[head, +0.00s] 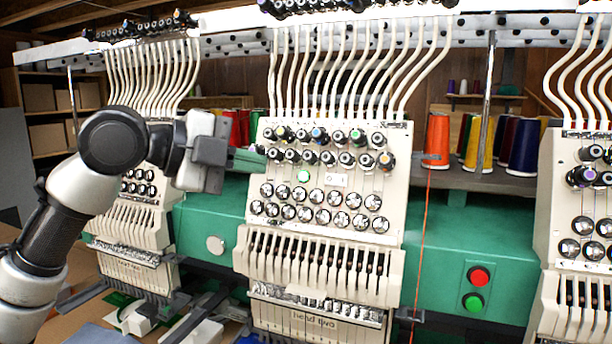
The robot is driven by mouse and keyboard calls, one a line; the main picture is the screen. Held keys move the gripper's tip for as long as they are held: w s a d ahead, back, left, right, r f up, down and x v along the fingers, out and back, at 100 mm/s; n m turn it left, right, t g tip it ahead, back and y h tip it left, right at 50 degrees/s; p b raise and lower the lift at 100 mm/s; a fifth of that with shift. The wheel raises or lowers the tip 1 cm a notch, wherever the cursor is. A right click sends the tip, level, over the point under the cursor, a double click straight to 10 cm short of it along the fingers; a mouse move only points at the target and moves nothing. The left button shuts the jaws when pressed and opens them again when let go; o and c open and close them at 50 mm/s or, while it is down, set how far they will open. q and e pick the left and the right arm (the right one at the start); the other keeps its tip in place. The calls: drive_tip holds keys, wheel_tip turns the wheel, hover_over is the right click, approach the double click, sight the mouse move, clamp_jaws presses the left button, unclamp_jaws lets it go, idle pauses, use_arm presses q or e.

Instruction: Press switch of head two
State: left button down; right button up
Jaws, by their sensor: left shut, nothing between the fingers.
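Head two (318,337), a cream embroidery head labelled "head two" at its foot, stands in the middle of the head view. Its upper panel carries rows of tension knobs. A small white rocker switch (337,180) sits between the knob rows, just right of a round green light or button (303,176). My left gripper (262,161) comes in from the left, shut and empty, its green-grey fingertips pointing right at the panel's left edge. The tips are left of the switch and slightly higher in the picture; I cannot tell whether they touch the panel. My right gripper is not in view.
Another head (140,215) stands behind my left arm, and a third (575,215) at the right edge. Red and green buttons (476,288) sit on the green beam (500,235). An orange thread (423,240) hangs right of head two. Thread cones (525,147) stand behind.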

use_arm(q)
drive_tip(key=p, duration=0.4)
approach(334, 182)
drive_tip(key=d, duration=0.5)
drive_tip(key=shift+w+f+p, duration=0.2)
drive_tip(key=shift+w+f, duration=0.05)
drive_tip(key=shift+w, duration=0.3)
drive_tip(key=shift+w+f+p, duration=0.15)
drive_tip(key=shift+w+f, duration=0.05)
drive_tip(key=shift+w, duration=0.4)
drive_tip(key=shift+w+f, duration=0.35)
drive_tip(key=shift+w, duration=0.2)
drive_tip(key=shift+d, duration=0.1)
